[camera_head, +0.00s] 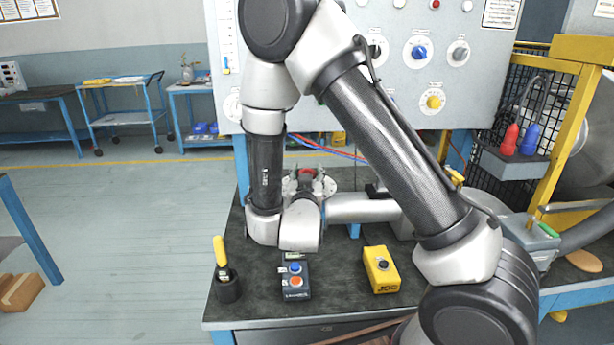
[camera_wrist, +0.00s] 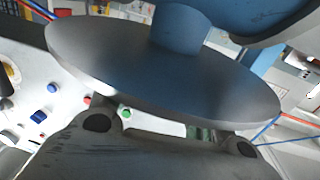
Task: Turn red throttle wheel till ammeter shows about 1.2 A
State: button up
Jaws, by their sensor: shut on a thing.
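The red throttle wheel (camera_head: 306,171) shows only as a small red patch on the bench, at the far side of my wrist in the head view. My gripper (camera_head: 305,180) is at the wheel, mostly hidden by my own wrist, and is shut on it. The fingertips are hard to make out. No ammeter can be read; my arm covers the middle of the panel (camera_head: 390,98).
The panel has blue (camera_head: 419,52) and yellow (camera_head: 433,102) knobs. A yellow-framed mesh guard (camera_head: 565,110) stands right.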

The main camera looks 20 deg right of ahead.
jog(key=shift+n+t+y, duration=0.5)
jog(key=shift+n+y, duration=1.1)
jog(key=shift+y, duration=0.8)
jog(key=o, duration=1.1)
jog(key=shift+c, duration=0.2)
